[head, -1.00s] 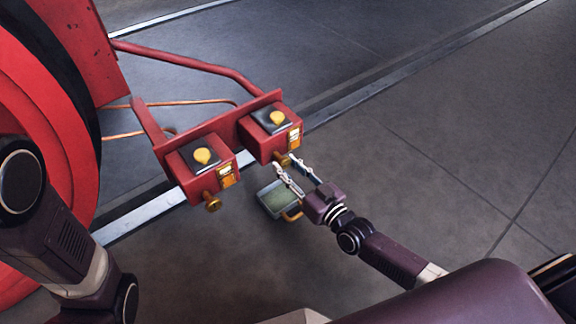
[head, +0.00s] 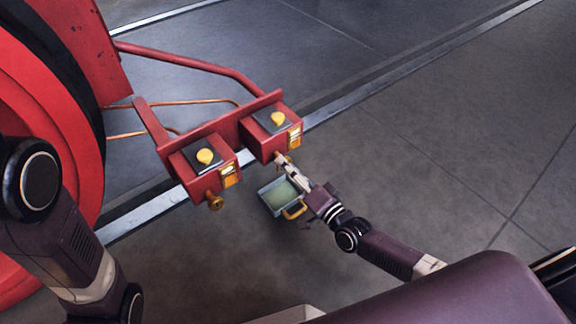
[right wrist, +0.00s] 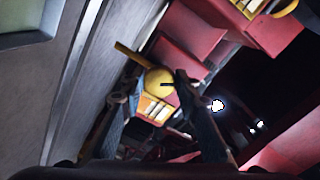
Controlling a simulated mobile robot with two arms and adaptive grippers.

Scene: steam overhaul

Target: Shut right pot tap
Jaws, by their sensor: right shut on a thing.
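The right pot (head: 262,148) is a red box with a dark top and a yellow cap, fixed on a red bracket. Its brass tap (head: 280,160) sticks out of the front and is partly hidden by my fingers. My right gripper (head: 281,160) is shut on this tap. In the right wrist view the tap's round yellow end (right wrist: 158,81) shows between the two fingers, with a short bar (right wrist: 131,56) pointing to the upper left. The left pot (head: 200,178) has a similar brass tap (head: 215,202), untouched. My left arm shows at the left, but its gripper is out of view.
A small grey-green tray (head: 264,197) with an orange handle is below the right pot, close under my gripper. A large red wheel (head: 40,120) stands at the left. The floor at the right is clear.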

